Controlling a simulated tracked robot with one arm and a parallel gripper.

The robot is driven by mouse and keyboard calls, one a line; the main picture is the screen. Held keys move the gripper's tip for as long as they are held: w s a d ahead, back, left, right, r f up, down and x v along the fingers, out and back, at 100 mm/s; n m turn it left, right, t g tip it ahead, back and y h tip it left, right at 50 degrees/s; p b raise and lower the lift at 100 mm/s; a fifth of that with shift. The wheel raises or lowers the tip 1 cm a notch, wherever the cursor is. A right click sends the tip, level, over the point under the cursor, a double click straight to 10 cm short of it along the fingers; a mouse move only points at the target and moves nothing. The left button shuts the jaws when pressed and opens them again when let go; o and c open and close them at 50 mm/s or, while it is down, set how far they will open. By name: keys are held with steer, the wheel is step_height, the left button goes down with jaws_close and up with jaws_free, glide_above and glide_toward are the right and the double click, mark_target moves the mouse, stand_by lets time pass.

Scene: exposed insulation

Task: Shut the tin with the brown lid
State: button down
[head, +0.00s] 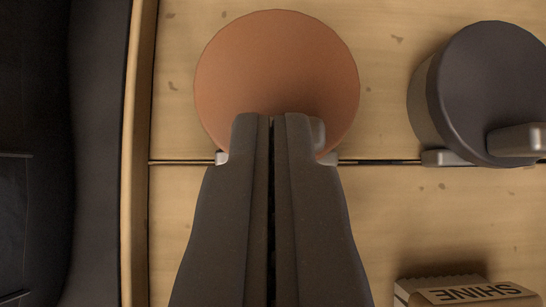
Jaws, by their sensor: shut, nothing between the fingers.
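The brown lid (277,70) is a round disc seen from above, at the top centre of the head view. The tin under it is hidden, so I cannot tell how the lid sits on it. Small grey metal pieces (222,158) show at the lid's lower edge on both sides. My gripper (271,117) is shut and empty. Its fingertips overlap the lower part of the lid in the picture; I cannot tell whether they touch it.
A tin with a dark lid (492,92) and a metal clasp (516,140) stands at the right. A box marked SHINE (468,293) lies at the lower right. The wooden surface (390,215) has a raised edge (136,150) at the left, with a dark area beyond.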

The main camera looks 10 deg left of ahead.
steer(key=shift+f+t, duration=0.1)
steer(key=shift+t, duration=0.2)
steer(key=shift+w+r+p, duration=0.3)
steer(key=shift+w+r, duration=0.1)
steer(key=shift+r, duration=0.15)
steer(key=shift+w+a+f, duration=0.15)
steer(key=shift+w+f, duration=0.15)
steer(key=shift+w, duration=0.15)
steer(key=w+r+p+v, duration=0.1)
steer(key=p+v, duration=0.1)
steer(key=v, duration=0.8)
steer(key=w+d+r+t+y, duration=0.15)
steer(key=d+r, duration=0.25)
steer(key=r, duration=1)
steer(key=w+d+r+t+h, duration=0.15)
steer(key=d+r, duration=0.35)
steer(key=r, duration=0.9)
steer(key=s+d+r+t, duration=0.1)
steer(key=s+d+r, duration=0.3)
steer(key=r, duration=0.4)
steer(key=s+d+r+m+t+h, duration=0.1)
steer(key=s+d+r, duration=0.2)
steer(key=d+r, duration=0.4)
steer(key=s+d+r+m+t, duration=0.1)
steer(key=s+d+r, duration=0.3)
steer(key=r, duration=0.7)
steer(key=shift+s+d+t, duration=0.3)
steer(key=shift+d, duration=0.6)
